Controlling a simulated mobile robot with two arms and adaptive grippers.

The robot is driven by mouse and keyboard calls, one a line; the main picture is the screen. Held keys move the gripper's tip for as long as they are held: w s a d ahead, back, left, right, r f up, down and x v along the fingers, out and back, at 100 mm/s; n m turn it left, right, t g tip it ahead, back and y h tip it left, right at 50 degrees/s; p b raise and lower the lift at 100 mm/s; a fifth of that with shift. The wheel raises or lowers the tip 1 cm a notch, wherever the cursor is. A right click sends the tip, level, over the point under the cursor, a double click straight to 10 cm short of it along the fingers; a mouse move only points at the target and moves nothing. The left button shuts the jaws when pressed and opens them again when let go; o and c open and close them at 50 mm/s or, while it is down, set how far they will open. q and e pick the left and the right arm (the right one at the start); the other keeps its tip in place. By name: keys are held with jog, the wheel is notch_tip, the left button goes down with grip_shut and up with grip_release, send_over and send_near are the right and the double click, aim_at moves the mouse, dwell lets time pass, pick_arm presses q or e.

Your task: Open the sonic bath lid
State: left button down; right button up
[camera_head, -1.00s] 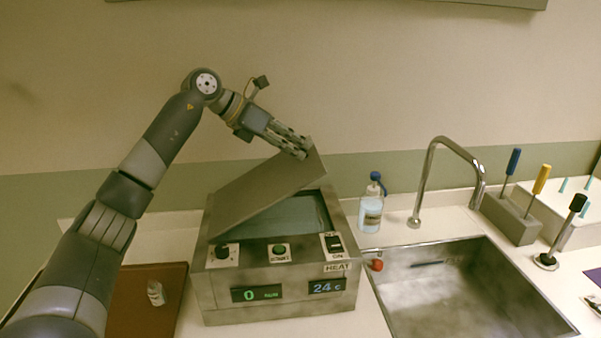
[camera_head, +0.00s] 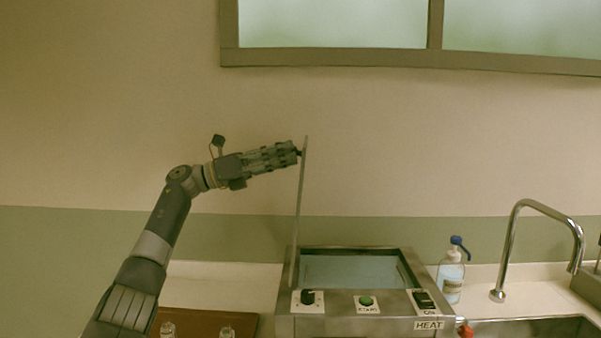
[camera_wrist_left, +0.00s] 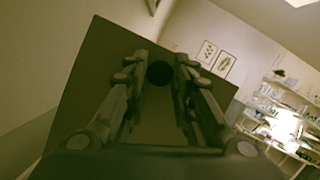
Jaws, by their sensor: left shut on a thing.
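The sonic bath (camera_head: 388,325) is a metal box on the counter, with a knob, a green START button and a HEAT switch on its front panel. Its lid (camera_head: 300,215) stands about upright, edge-on to the head view, hinged along the bath's left side. The bath's basin (camera_head: 350,270) is uncovered. My left gripper (camera_head: 297,152) is at the top of the lid, on its left face, shut on the dark lid knob. In the left wrist view the lid (camera_wrist_left: 85,100) fills the middle, with the round dark knob (camera_wrist_left: 160,73) between the fingers. My right gripper is not in view.
A wash bottle with a blue cap (camera_head: 452,270) stands right of the bath, beside the tap (camera_head: 512,235) and the sink (camera_head: 545,328). A brown tray (camera_head: 190,318) with small bottles lies left of the bath. A window (camera_head: 330,22) is above.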

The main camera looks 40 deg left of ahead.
pick_arm(q)
jog(key=s+a+f+t+h+b, duration=0.1)
jog(key=s+a+t+h+b, duration=0.1)
jog(key=s+a+b, duration=0.2)
jog(key=shift+s+a+f+n, duration=0.25)
jog(key=shift+a+n, duration=0.15)
jog(key=shift+a, duration=0.55)
jog(key=c, duration=1.3)
grip_release()
jog(key=shift+c, duration=0.2)
jog(key=shift+w+d, duration=0.1)
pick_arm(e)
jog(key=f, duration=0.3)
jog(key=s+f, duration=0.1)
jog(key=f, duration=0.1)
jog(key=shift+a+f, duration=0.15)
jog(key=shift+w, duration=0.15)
pick_arm(q)
jog(key=v, duration=1.2)
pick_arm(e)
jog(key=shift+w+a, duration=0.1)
pick_arm(q)
jog(key=shift+f, duration=0.1)
